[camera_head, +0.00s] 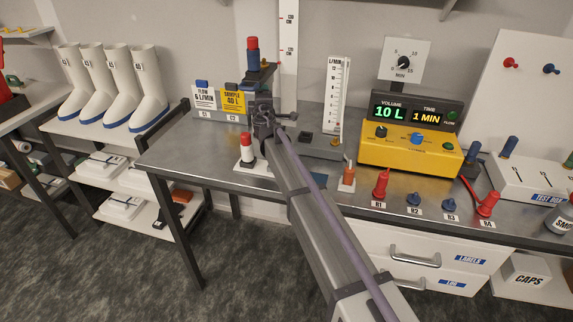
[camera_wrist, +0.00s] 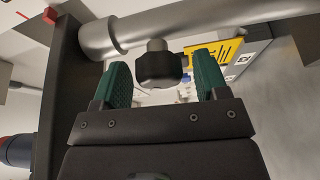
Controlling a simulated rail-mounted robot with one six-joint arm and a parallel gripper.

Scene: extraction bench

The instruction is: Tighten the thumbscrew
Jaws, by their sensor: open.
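The thumbscrew (camera_wrist: 160,70), a dark lobed knob on a short metal stem, shows in the wrist view beside a grey metal tube (camera_wrist: 190,25). My gripper (camera_wrist: 163,78) is open, with one green-padded finger on each side of the knob and a visible gap on both sides. In the head view my gripper (camera_head: 267,118) is at the dark stand at the back of the bench. The thumbscrew cannot be made out there, as my gripper and arm cover that spot.
A red-and-blue capped piece (camera_head: 253,50) tops the stand. A red-and-white bottle (camera_head: 247,149) stands left of my arm. A yellow control box (camera_head: 410,152) reads 10 L and 1 MIN. Red and blue plugs line the front edge, including a red one (camera_head: 381,184).

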